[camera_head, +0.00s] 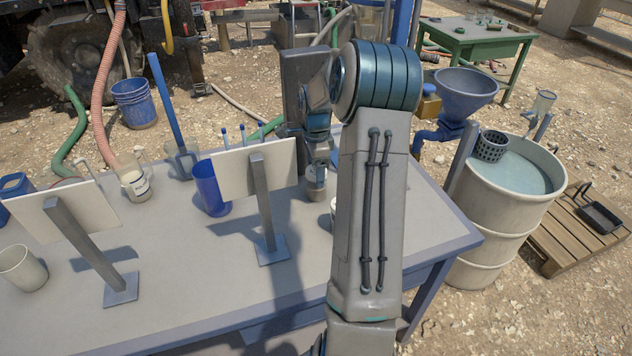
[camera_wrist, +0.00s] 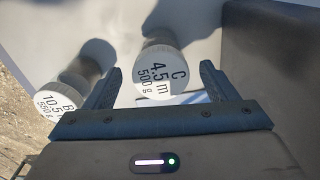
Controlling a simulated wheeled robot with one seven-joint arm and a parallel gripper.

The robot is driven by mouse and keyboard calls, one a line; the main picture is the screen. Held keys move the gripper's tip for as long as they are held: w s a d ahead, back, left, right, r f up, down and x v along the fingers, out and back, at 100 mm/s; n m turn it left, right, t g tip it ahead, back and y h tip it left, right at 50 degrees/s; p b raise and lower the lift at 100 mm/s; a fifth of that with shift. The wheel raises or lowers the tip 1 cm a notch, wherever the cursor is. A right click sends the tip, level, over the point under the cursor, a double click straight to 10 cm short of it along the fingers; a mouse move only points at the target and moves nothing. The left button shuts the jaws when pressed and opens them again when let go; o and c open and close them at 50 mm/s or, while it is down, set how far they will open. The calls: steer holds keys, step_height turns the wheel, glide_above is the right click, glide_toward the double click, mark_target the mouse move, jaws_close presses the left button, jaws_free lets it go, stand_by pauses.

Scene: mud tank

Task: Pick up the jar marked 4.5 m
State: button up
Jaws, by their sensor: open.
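The jar marked "C 4.5 m 500 g" (camera_wrist: 160,68) has a round white lid and shows in the wrist view between my gripper's two dark fingers. My gripper (camera_wrist: 161,74) is open and holds nothing; I cannot tell how far the jar is below the fingertips. A second white-lidded jar, marked "B 10.5 m 550 g" (camera_wrist: 62,97), stands left of the left finger. In the head view my gripper hangs over the table behind my arm, and a small labelled jar (camera_head: 315,178) shows just below it. Its marking is too small to read there.
The grey table (camera_head: 190,290) also bears two white boards on posts (camera_head: 256,168) (camera_head: 70,215), a blue cup (camera_head: 210,190), a white cup (camera_head: 22,268) and another labelled jar (camera_head: 135,180). A pale object (camera_head: 333,206) is partly hidden by my arm. A barrel (camera_head: 500,215) stands right.

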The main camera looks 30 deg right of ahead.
steer(key=shift+d+f, duration=0.15)
steer(key=shift+f, duration=1.8)
steer(key=c, duration=1.4)
steer(key=shift+r, duration=0.1)
steer(key=shift+c, duration=0.2)
steer(key=shift+r, duration=0.1)
